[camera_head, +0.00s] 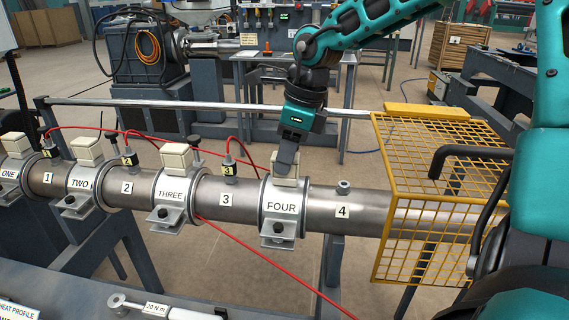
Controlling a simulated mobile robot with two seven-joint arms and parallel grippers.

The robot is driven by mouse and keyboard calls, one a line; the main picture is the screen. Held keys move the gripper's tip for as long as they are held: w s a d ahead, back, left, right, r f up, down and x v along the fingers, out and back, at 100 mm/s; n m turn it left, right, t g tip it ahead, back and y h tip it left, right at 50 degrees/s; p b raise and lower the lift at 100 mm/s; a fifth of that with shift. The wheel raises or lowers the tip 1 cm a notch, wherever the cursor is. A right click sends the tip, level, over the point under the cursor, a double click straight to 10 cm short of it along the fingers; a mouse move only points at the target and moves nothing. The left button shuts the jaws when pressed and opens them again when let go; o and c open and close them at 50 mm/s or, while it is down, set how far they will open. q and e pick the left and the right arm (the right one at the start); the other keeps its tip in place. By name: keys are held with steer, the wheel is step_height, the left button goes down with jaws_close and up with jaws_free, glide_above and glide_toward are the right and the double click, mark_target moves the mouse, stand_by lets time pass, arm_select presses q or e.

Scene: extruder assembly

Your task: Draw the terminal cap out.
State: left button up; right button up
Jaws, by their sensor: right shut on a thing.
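My right gripper (287,158) comes down from the upper right and is shut on the cream terminal cap (291,183) on top of heater band FOUR (283,207). Its fingers cover part of the cap, and I cannot tell whether the cap has lifted off the band. Similar cream caps sit on band THREE (176,157), band TWO (89,152) and band ONE (15,145). My left gripper is not in view.
The steel barrel (345,215) runs across the view. A yellow mesh guard (425,190) surrounds its right end. Red wires (235,140) rise from the sensors, and one red wire (270,262) runs below the barrel. A rail (220,106) passes behind. A torque wrench (150,306) lies in front.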

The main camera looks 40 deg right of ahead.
steer(key=shift+c, duration=0.7)
steer(key=shift+r, duration=0.25)
steer(key=shift+r+p, duration=2.45)
steer(key=shift+r, duration=1.05)
steer(key=shift+f, duration=0.1)
